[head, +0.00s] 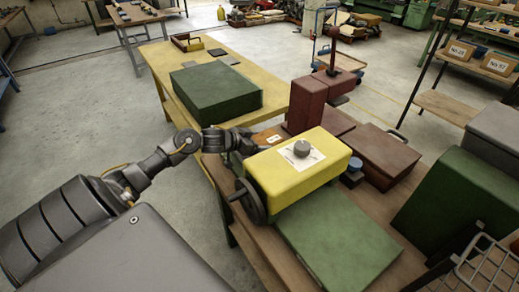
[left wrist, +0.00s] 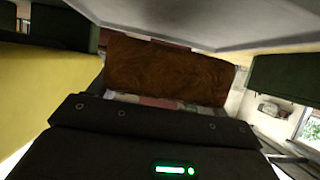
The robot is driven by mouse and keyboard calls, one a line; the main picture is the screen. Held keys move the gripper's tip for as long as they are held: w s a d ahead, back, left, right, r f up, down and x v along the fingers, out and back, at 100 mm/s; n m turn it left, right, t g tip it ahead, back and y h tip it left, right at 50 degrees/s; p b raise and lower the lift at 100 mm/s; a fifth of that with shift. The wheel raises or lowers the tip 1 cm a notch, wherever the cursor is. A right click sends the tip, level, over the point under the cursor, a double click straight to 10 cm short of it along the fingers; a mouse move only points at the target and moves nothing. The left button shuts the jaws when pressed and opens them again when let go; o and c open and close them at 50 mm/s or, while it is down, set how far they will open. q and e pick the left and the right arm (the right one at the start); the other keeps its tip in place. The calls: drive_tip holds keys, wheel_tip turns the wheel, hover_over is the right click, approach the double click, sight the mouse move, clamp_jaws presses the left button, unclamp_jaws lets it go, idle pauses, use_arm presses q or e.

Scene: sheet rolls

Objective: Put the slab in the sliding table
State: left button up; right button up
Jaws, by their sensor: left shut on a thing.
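The slab (head: 268,136) is an orange-brown block with a small pale mark, partly hidden behind the yellow machine housing (head: 300,172). My left gripper (head: 246,143) is at its left end, low behind the housing, and its fingers are mostly hidden. In the left wrist view the rough brown slab (left wrist: 168,70) fills the space in front of the dark palm, held in the shut jaws. The sliding table cannot be told apart clearly; dark red machine blocks (head: 306,104) stand just beyond the slab. My right gripper is out of view.
A black handwheel (head: 249,201) sticks out from the housing's left side. A flat green cover (head: 338,238) lies in front. A yellow bench (head: 217,48) with a green box (head: 215,91) stands behind. A green cabinet (head: 450,205) and wire basket (head: 488,270) are at right.

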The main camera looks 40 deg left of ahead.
use_arm(q)
drive_tip(key=shift+f, duration=1.8)
drive_tip(key=shift+f, duration=0.1)
drive_tip(key=o, duration=1.3)
drive_tip(key=shift+c, duration=0.2)
drive_tip(key=shift+s, duration=0.25)
drive_tip(key=v, duration=1.1)
drive_tip(key=shift+s+r, duration=0.3)
